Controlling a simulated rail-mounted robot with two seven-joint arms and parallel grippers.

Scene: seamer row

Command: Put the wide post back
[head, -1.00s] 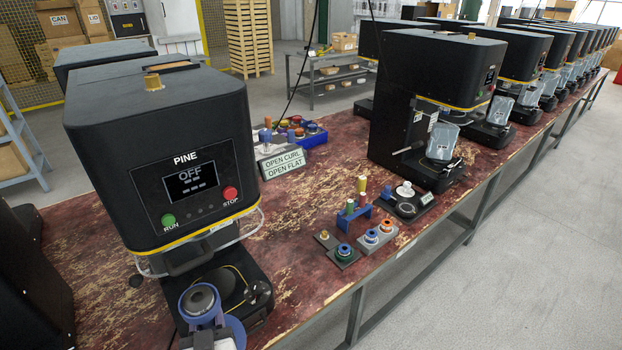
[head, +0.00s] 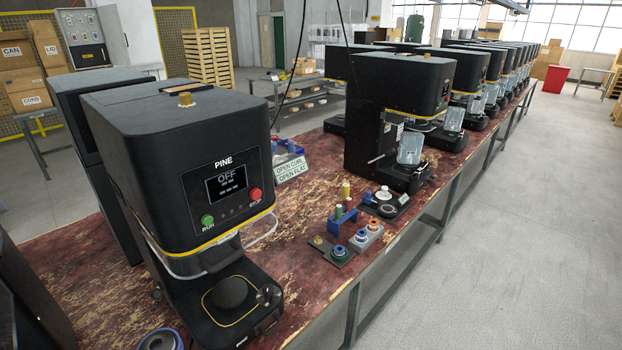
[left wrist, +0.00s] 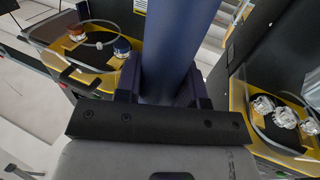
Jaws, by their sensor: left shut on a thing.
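My left gripper (left wrist: 163,92) is shut on a thick blue post (left wrist: 178,45) in the left wrist view. The post runs up out of that picture, so its far end is hidden. In the head view a round blue end with a dark centre (head: 160,340) shows at the bottom edge, cut off; it looks like the held post. It is in front of the black seamer marked PINE (head: 185,165). My right gripper is not in view.
Further along the worn red bench, a blue stand (head: 342,222) holds small posts. Grey holders with ringed parts (head: 362,237) and a black tray (head: 388,203) sit near it. An OPEN CURL / OPEN FLAT sign (head: 291,170) stands behind. Bare bench lies between PINE and these.

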